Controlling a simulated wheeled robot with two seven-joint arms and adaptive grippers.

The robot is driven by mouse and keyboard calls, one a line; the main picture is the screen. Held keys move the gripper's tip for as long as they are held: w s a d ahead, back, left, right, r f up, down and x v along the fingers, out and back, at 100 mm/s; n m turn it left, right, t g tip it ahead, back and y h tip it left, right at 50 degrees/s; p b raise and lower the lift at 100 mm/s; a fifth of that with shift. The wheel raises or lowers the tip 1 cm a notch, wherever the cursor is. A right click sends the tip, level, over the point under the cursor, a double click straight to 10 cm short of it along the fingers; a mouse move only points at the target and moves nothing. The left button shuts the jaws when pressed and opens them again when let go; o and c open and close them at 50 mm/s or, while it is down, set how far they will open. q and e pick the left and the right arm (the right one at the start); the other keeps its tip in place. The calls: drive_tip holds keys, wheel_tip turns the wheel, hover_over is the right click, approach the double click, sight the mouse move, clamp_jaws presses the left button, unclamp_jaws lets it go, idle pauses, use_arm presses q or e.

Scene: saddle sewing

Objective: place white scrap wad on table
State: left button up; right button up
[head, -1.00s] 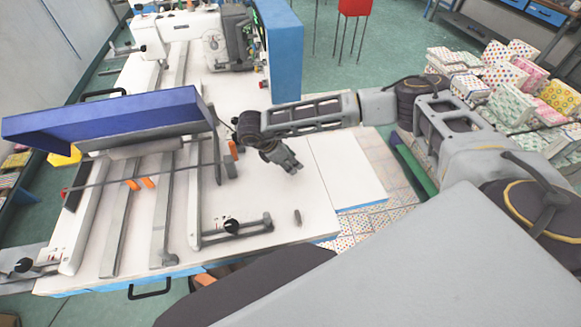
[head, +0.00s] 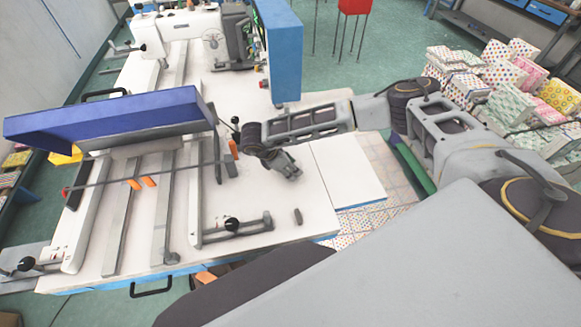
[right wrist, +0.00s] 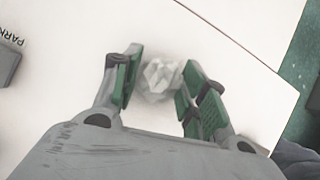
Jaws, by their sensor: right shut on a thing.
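The white scrap wad (right wrist: 160,76) is a small crumpled light lump between the green-padded fingers of my right gripper (right wrist: 162,90) in the right wrist view. The right gripper is shut on it. In the head view my right gripper (head: 294,174) hangs low over the white table (head: 272,205), its fingers pointing down and right; the wad cannot be made out there. Whether the wad touches the tabletop is unclear. My left gripper is not in view.
A small dark grey block (head: 298,216) stands near the table's front right corner. Metal rails and a rod under a blue beam (head: 110,115) fill the left side. A white panel (head: 347,172) lies to the right. The tabletop around the gripper is mostly clear.

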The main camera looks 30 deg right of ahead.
drive_tip(key=shift+o, duration=1.1)
drive_tip(key=shift+f, duration=0.15)
drive_tip(key=o, duration=0.5)
drive_tip(key=shift+r, duration=0.2)
drive_tip(key=shift+b+v, duration=1.35)
drive_tip(key=shift+v, duration=4.6)
